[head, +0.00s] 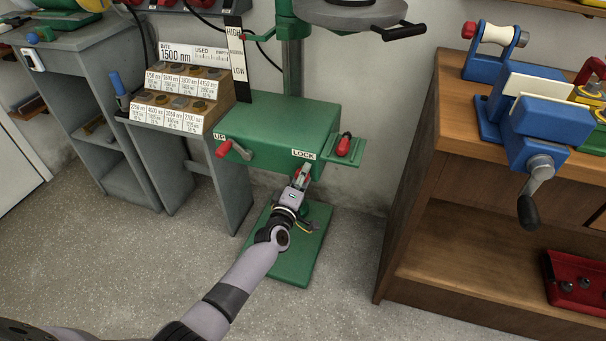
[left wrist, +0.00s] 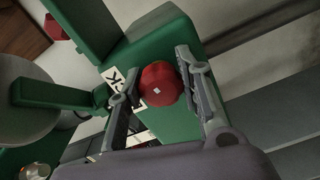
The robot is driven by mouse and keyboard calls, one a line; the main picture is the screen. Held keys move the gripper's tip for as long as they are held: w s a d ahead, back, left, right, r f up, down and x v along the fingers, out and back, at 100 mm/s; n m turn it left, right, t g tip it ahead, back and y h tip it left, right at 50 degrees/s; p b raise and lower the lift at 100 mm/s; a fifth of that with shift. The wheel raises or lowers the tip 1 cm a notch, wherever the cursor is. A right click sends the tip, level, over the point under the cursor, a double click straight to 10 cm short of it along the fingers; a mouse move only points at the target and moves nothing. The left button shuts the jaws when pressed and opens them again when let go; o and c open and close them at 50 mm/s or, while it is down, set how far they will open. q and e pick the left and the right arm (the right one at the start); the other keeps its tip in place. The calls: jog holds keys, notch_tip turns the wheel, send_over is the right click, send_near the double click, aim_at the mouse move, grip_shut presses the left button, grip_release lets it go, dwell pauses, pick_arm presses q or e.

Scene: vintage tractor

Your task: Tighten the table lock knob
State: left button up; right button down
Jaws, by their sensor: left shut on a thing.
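The red table lock knob (left wrist: 161,84) sits on the front of the green drill press table (head: 280,125), beneath the LOCK label (head: 303,155). In the left wrist view it is round with a lobed rim and a small pale mark on its face. My left gripper (head: 300,178) comes from below and in front, with its fingers on two opposite sides of the knob and shut on it. In the head view the gripper hides most of the knob. My right gripper is in neither view.
A red-handled crank (head: 232,149) by the UP label is left of the knob. Another red handle (head: 344,145) lies on the side tray. A wooden bench (head: 445,130) with a blue vise (head: 540,125) stands right.

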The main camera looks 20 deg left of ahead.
pick_arm(q)
jog(key=shift+s+f+m, duration=0.1)
jog(key=shift+f+m, duration=0.15)
jog(key=shift+m, duration=0.85)
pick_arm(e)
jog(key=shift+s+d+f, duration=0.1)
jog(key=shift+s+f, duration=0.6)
pick_arm(q)
jog(key=o, duration=1.2)
jog(key=shift+r, duration=0.15)
jog(key=s, duration=1.2)
jog(key=shift+a, duration=0.2)
